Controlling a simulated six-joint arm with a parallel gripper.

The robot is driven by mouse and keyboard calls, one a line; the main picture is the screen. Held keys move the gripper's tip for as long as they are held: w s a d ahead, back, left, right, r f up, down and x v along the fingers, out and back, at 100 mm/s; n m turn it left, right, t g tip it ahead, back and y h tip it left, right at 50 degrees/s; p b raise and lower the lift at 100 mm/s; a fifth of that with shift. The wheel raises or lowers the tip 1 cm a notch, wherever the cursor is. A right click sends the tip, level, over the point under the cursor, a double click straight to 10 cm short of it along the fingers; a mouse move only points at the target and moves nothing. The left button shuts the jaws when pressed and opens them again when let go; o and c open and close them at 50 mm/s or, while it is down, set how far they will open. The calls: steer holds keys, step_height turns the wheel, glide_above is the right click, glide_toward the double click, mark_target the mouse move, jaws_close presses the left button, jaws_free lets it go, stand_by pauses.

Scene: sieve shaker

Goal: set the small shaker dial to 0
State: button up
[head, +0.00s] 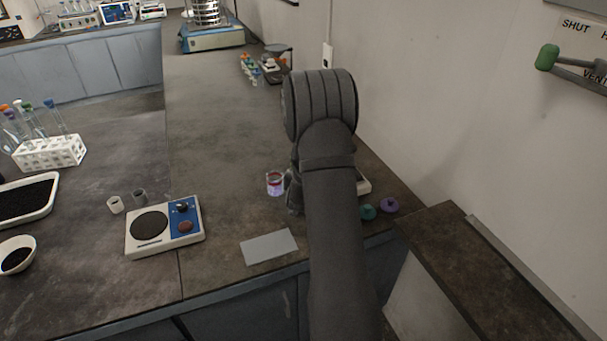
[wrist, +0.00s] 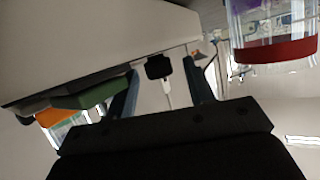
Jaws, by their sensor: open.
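In the wrist view a pale box-shaped device (wrist: 100,45) fills the upper left, with a black knob (wrist: 158,67) on its edge. I take this to be the small shaker and its dial; no scale or number is legible. My gripper (wrist: 161,72) is open, with one finger on each side of the knob; I cannot tell whether either touches it. In the head view my arm hides most of the gripper and this device; only a pale corner (head: 363,186) shows right of the arm.
A cup with a red rim (head: 275,184) stands just left of my arm; it also shows in the wrist view (wrist: 272,40). A white device with a blue panel (head: 140,244), a grey sheet (head: 269,247) and green (head: 368,212) and purple (head: 390,205) pieces lie nearby.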

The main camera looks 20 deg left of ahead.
steer(key=shift+w, duration=0.1)
steer(key=c, duration=1)
steer(key=shift+w+n+y, duration=0.1)
steer(key=shift+n+y, duration=0.4)
steer(key=shift+y, duration=0.1)
steer(key=shift+w+d+n+g+y, duration=0.1)
steer(key=shift+d+n+g+y, duration=0.05)
steer(key=shift+n+g+y, duration=0.9)
steer(key=shift+w+r+n+g+y, duration=0.1)
steer(key=shift+n+g+y, duration=0.45)
steer(key=shift+n+y, duration=0.35)
steer(key=shift+n, duration=0.25)
steer(key=o, duration=1)
steer(key=shift+d, duration=0.1)
